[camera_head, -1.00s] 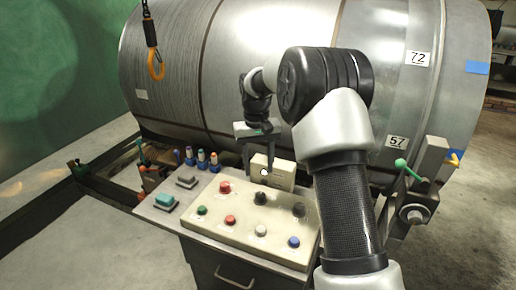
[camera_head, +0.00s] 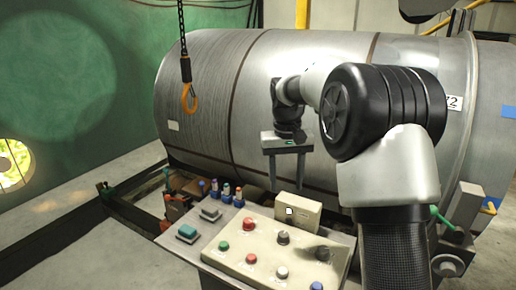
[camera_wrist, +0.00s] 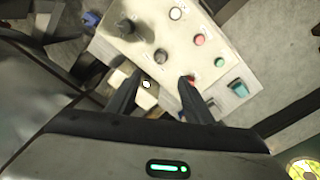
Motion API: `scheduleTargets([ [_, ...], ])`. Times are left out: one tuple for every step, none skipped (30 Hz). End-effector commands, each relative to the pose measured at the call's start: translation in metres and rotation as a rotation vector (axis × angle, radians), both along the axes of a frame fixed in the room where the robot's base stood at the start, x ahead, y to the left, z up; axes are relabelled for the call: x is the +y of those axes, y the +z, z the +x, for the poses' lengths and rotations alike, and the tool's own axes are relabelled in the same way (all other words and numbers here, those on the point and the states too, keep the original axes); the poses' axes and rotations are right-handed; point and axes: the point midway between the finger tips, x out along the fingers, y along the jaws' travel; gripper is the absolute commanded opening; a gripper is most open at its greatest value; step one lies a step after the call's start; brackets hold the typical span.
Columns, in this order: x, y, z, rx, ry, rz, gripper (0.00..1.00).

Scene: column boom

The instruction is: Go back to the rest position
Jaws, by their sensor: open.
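My gripper (camera_head: 287,168) is open and empty in the head view, its two fingers pointing down above the back of the control panel (camera_head: 243,262). Behind it is the large metal drum. In the wrist view my gripper (camera_wrist: 155,92) shows two spread fingers with nothing held between them. The beige box with a white round knob (camera_wrist: 147,86) lies beyond and between the fingers there. In the head view this beige box (camera_head: 305,211) stands at the back of the panel, below and apart from the fingertips.
The metal drum (camera_head: 230,110) fills the background. An orange hook (camera_head: 189,98) hangs on a chain at the left. The panel carries several coloured buttons and dark knobs, with small coloured bottles (camera_head: 226,192) and a teal button (camera_head: 187,231) at its left.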

Motion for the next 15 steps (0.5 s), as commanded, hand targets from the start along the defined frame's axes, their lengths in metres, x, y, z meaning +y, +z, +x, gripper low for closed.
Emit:
scheduleTargets([
  [0.0,0.025,-0.015,-0.03,0.004,-0.003,0.47],
  [0.0,0.036,-0.026,-0.045,0.006,-0.005,0.47],
  [0.0,0.051,-0.04,-0.068,0.009,-0.006,0.47],
  [-0.001,0.061,-0.052,-0.085,0.01,-0.006,0.47],
  [-0.001,0.07,-0.064,-0.102,0.011,-0.006,0.47],
  [-0.001,0.081,-0.08,-0.124,0.013,-0.007,0.47],
  [-0.002,0.089,-0.093,-0.141,0.014,-0.007,0.47],
  [-0.003,0.096,-0.105,-0.158,0.014,-0.007,0.47],
  [-0.003,0.104,-0.122,-0.18,0.016,-0.006,0.47],
  [-0.004,0.109,-0.135,-0.196,0.016,-0.006,0.47],
  [-0.004,0.113,-0.148,-0.214,0.016,-0.004,0.47],
  [-0.005,0.118,-0.165,-0.236,0.016,-0.002,0.47],
  [-0.005,0.12,-0.178,-0.254,0.015,0.0,0.47],
  [-0.006,0.122,-0.191,-0.271,0.013,0.002,0.47],
  [-0.007,0.124,-0.208,-0.294,0.014,0.005,0.47],
])
